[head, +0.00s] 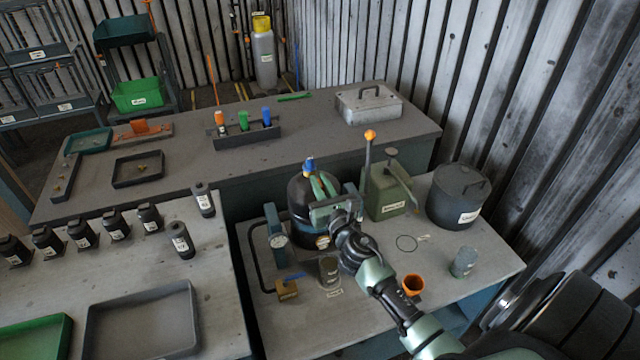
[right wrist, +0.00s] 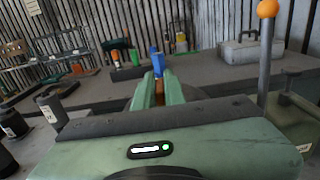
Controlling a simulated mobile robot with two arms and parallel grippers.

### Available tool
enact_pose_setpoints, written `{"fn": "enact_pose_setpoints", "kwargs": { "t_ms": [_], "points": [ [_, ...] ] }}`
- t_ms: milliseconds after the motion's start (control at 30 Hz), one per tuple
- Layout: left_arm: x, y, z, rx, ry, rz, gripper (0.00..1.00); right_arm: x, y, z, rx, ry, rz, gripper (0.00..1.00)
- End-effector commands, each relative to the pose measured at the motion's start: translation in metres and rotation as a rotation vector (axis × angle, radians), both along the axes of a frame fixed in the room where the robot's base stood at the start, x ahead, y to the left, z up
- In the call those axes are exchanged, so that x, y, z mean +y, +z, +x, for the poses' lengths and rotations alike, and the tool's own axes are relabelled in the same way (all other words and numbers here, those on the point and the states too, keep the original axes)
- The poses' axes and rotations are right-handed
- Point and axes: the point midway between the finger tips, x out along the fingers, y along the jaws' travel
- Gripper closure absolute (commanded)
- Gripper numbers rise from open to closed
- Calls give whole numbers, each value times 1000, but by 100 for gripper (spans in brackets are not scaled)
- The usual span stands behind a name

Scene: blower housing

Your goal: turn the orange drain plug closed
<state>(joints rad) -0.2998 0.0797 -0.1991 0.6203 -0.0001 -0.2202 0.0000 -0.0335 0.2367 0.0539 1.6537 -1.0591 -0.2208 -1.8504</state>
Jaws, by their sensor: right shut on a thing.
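My right gripper (head: 318,181) comes in from the lower right and reaches over the top of a dark rounded housing (head: 300,197). Its green fingers also show in the right wrist view (right wrist: 159,84), shut on a small orange piece (right wrist: 159,90), which looks like the orange drain plug. Only a sliver of it shows between the fingers, so how far it is turned cannot be seen. A blue knob (head: 309,163) stands just beyond the fingertips, and it also shows in the right wrist view (right wrist: 157,63). My left gripper is not in view.
A green can (head: 385,203) and an orange-tipped lever (head: 369,160) stand close to the right of the gripper. Black bottles line the left table.

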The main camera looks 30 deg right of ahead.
Motion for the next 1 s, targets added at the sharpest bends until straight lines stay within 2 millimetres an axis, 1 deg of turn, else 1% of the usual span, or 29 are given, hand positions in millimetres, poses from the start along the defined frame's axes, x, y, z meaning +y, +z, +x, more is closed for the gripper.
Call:
{"fn": "enact_pose_setpoints", "kwargs": {
  "t_ms": [167,467,767,1000],
  "points": [
    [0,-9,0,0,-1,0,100,2,-1,1,-3,-104,4,100],
    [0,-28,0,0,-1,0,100,2,-2,2,-5,-372,5,100],
    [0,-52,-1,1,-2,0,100,2,-2,2,-5,-658,3,100],
    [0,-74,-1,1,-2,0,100,1,-2,3,-6,-885,2,100]
  ]
}}
